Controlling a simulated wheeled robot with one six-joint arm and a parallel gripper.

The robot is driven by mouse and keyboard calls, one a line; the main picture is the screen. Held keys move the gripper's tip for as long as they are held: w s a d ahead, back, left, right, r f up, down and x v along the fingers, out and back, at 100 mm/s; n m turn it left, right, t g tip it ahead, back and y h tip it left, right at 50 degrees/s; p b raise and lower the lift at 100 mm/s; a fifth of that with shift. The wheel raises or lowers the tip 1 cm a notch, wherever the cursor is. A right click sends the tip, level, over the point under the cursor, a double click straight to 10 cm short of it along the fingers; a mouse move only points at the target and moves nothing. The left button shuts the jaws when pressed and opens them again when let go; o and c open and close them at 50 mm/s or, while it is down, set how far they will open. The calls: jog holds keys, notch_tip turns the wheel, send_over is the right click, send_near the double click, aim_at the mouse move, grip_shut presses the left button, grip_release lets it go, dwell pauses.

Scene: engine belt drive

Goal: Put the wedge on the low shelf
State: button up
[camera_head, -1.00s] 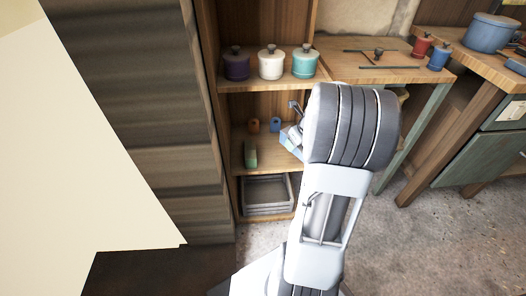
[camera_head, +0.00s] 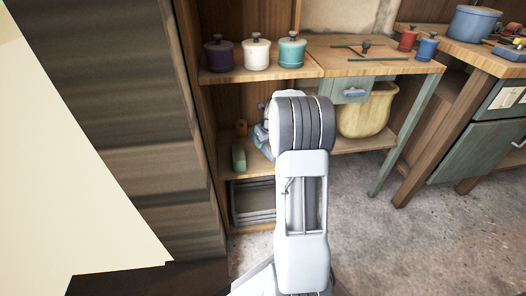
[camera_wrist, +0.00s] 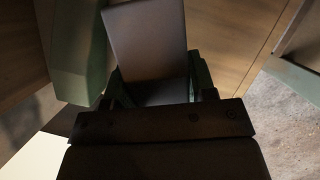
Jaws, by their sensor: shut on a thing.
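My gripper (camera_wrist: 152,92) is shut on a grey slab-like piece, which I take to be the wedge (camera_wrist: 145,40); its far end points away from me in the wrist view. In the head view my wrist hides most of the gripper, and a small blue-grey part (camera_head: 264,149) shows beside it, at the low shelf (camera_head: 228,172). A green block (camera_head: 239,157) stands on that shelf left of my gripper. It also shows close by at the left of the wrist view (camera_wrist: 75,50). I cannot tell whether the wedge touches the shelf.
An orange weight (camera_head: 241,127) stands farther back on the low shelf. A grey crate (camera_head: 252,207) sits below. Three lidded jars stand above, including a white one (camera_head: 256,54). A yellow basket (camera_head: 366,112) is to the right, under a workbench (camera_head: 345,68).

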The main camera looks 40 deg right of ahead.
aim_at(263, 147)
jog(key=shift+w+f, duration=0.25)
jog(key=shift+f, duration=0.05)
jog(key=f, duration=0.1)
jog(key=f+b, duration=0.2)
jog(key=shift+w+f, duration=0.3)
jog(key=shift+f, duration=0.1)
jog(key=shift+r, duration=0.1)
jog(key=o, duration=1.1)
jog(key=shift+c, duration=0.2)
